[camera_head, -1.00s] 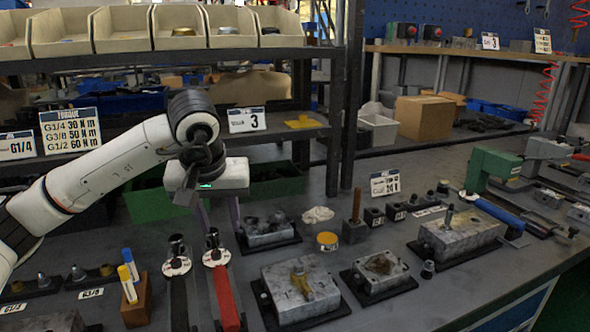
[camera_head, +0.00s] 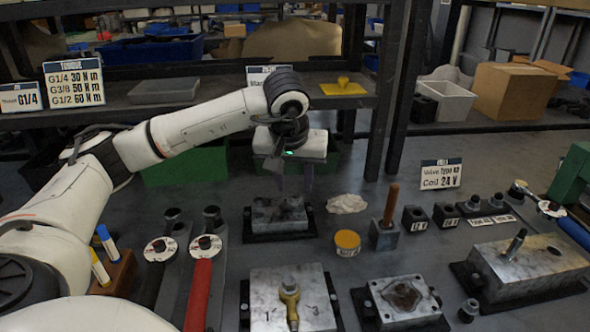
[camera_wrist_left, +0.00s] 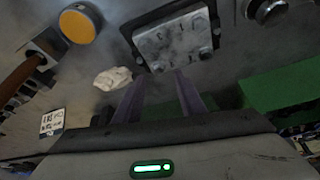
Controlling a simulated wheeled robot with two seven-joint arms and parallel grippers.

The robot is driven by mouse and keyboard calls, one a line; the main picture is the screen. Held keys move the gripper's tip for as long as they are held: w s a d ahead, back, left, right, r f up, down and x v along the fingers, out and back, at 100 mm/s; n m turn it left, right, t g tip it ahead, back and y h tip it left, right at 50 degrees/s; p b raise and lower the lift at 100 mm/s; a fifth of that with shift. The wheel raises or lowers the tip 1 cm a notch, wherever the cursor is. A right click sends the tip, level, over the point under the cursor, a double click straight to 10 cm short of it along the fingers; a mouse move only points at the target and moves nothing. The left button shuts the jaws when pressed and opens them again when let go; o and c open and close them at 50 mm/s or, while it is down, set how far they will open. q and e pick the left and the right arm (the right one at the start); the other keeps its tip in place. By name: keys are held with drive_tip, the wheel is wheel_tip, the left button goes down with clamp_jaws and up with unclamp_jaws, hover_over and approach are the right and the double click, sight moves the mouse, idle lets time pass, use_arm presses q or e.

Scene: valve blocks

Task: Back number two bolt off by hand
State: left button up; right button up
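My left gripper (camera_head: 294,178) hangs fingers-down above and behind a small grey metal block (camera_head: 278,222) on a dark base. Its two fingers are apart with nothing between them; in the left wrist view the gripper (camera_wrist_left: 160,88) points toward the block's plate (camera_wrist_left: 178,38). Small bolt heads show at the plate's corners and dark marks on its top. I cannot tell which bolt is number two. A larger block (camera_head: 265,310) in front carries marks "1" and "3" and a brass fitting (camera_head: 290,300). My right gripper is not in view.
A torque wrench with a red handle (camera_head: 199,295) lies at front left. A yellow round tin (camera_head: 347,240), a white rag (camera_head: 346,203) and a wooden-handled tool (camera_head: 391,205) are right of the small block. A shelf post (camera_head: 380,95) stands behind. A green bin (camera_head: 185,168) is behind left.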

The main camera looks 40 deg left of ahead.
sight(295, 197)
use_arm(q)
drive_tip(key=shift+x, duration=1.75)
clamp_jaws()
drive_tip(key=n, duration=0.2)
drive_tip(key=n+g+y, duration=0.1)
drive_tip(key=n, duration=0.2)
drive_tip(key=shift+w+d+g, duration=0.2)
drive_tip(key=shift+g, duration=0.1)
drive_tip(key=n+g, duration=0.1)
drive_tip(key=n, duration=0.2)
drive_tip(key=n+g, duration=0.1)
drive_tip(key=n, duration=0.1)
drive_tip(key=shift+w+n+y, duration=0.2)
drive_tip(key=shift+n+y, duration=0.1)
drive_tip(key=shift+n, duration=0.1)
drive_tip(key=n+g, duration=0.1)
drive_tip(key=n, duration=0.2)
drive_tip(key=n+g, duration=0.1)
drive_tip(key=n, duration=0.2)
drive_tip(key=shift+w+r, duration=0.1)
drive_tip(key=shift+w, duration=0.1)
drive_tip(key=n+g+h, duration=0.1)
drive_tip(key=n, duration=0.4)
drive_tip(key=shift+w+a+g+h, duration=0.1)
drive_tip(key=shift+a+g+h, duration=0.1)
drive_tip(key=shift+g+h, duration=0.2)
